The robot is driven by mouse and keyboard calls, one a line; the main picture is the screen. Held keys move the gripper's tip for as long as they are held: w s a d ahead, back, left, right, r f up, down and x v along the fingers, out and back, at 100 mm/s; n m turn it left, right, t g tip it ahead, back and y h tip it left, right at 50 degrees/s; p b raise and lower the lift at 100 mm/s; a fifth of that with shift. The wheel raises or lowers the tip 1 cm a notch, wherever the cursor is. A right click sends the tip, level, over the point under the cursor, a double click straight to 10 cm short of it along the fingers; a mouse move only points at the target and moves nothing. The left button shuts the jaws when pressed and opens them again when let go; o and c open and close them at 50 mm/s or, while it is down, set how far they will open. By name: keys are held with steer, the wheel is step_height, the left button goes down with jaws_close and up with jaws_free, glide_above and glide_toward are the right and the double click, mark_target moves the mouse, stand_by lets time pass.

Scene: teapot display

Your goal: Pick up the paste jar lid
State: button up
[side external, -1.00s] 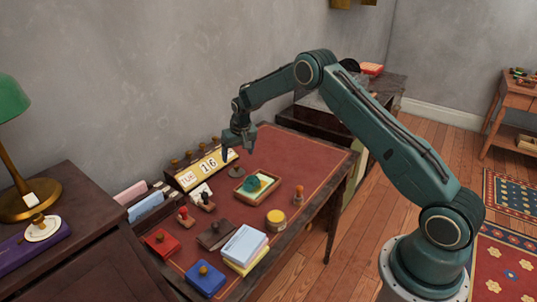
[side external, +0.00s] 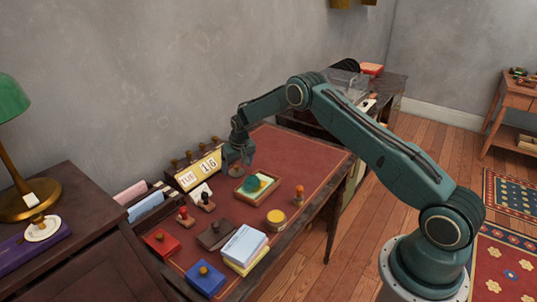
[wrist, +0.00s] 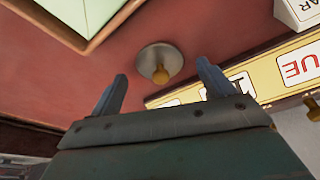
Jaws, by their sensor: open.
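The paste jar lid seems to be the round grey disc with a small brass knob (wrist: 160,62) in the wrist view. It lies flat on the red desk top, knob up. My gripper (wrist: 161,70) is open and empty, its two blue-grey fingers apart on either side of the knob in that view, with no visible contact. In the side view my gripper (side external: 237,161) hangs low over the desk, between the calendar and the tray, and largely hides the lid.
A tray (side external: 240,195) holding a green item sits just right of my gripper. A calendar block (side external: 208,164) stands close on the left. Stamps, a yellow tin (side external: 276,219) and stacked papers (side external: 244,245) crowd the front. The far desk top is clear.

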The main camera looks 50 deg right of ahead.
steer(key=shift+w+d+f, duration=0.1)
steer(key=shift+w+f, duration=0.1)
steer(key=shift+f, duration=0.45)
steer(key=c, duration=1.1)
